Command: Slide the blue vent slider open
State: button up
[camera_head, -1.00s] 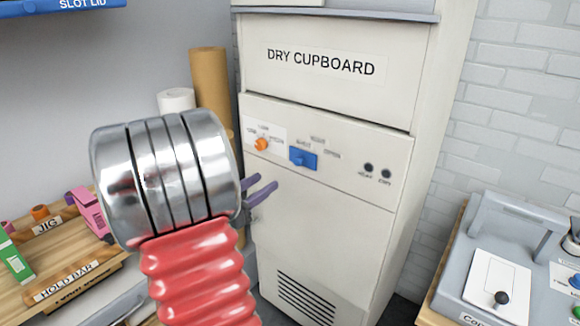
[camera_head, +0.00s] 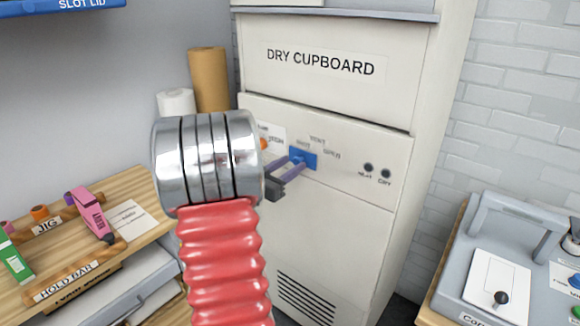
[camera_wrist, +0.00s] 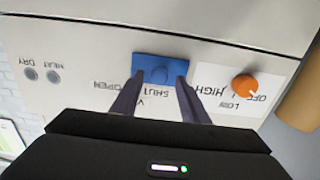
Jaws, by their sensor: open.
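The blue vent slider (camera_head: 304,158) is on the white front panel of the dry cupboard (camera_head: 330,250), with the words VENT, SHUT and OPEN printed near it. In the wrist view the slider (camera_wrist: 158,71) shows upside down beside the SHUT marking, with OPEN to its left. My gripper (camera_head: 292,162) has its purple fingers pointing at the slider.
An orange knob (camera_wrist: 245,86) is close beside my fingers on the same panel. Two dark HEAT and DRY buttons (camera_head: 377,171) are at the panel's right. A wooden bench (camera_head: 140,190) with a pink item (camera_head: 90,212) is at left; a grey machine (camera_head: 470,250) is at right.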

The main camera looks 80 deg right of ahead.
jog(key=shift+s+d, duration=0.15)
jog(key=shift+d, duration=0.2)
jog(key=shift+c, duration=0.2)
grip_shut()
